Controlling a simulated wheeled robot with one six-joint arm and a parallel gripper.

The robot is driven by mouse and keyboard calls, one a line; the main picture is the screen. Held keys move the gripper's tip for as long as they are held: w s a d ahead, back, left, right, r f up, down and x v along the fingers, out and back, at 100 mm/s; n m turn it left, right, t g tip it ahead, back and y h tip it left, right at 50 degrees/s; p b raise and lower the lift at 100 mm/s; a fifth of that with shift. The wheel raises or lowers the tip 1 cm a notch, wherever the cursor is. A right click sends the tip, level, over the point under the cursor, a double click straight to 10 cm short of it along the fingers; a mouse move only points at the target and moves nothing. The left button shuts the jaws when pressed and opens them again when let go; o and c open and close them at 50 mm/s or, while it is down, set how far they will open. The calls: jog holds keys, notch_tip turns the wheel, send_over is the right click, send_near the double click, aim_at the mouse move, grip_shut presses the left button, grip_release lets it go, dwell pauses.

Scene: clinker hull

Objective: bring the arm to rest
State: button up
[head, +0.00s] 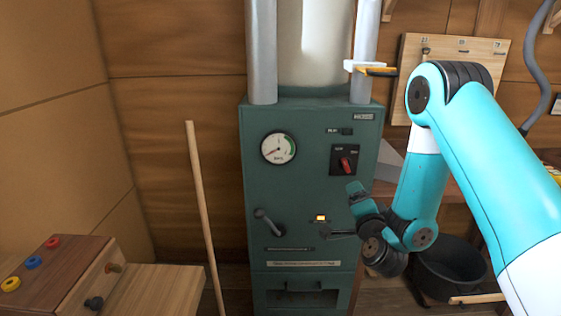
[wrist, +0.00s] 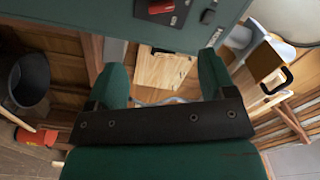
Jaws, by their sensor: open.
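My arm (head: 432,165) is turquoise and white and reaches in from the right in the head view, bent at the elbow, with its forearm hanging down. My gripper (head: 356,198) is in front of the right side of the green cabinet (head: 260,185). The wrist view shows my gripper (wrist: 163,75) with its two green fingers spread apart and nothing between them. I cannot tell from these views how far the fingers are from the cabinet front.
The cabinet carries a gauge (head: 278,148), a red switch (head: 345,164) and a lever (head: 268,222). A wooden pole (head: 203,210) leans left of it. A dark bucket (head: 452,270) stands below my arm. A wooden box (head: 65,275) is at the lower left.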

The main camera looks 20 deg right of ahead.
jog(key=s+a+r+n+g+y, duration=0.35)
jog(key=a+n+y, duration=0.25)
jog(key=a, duration=0.3)
jog(key=s+a+r+n+g+y, duration=0.2)
jog(key=a+r+n+g+y, duration=0.25)
jog(key=a+n, duration=0.4)
jog(key=s+a+r+n+g+h, duration=0.1)
jog(key=s+n+g, duration=0.3)
jog(key=s, duration=0.8)
jog(key=s+a+r+n+g, duration=0.1)
jog(key=s+r+n+g, duration=0.3)
jog(key=s, duration=0.8)
jog(key=shift+s+r+g+h, duration=0.2)
jog(key=shift+g+h, duration=0.15)
jog(key=shift+g, duration=0.35)
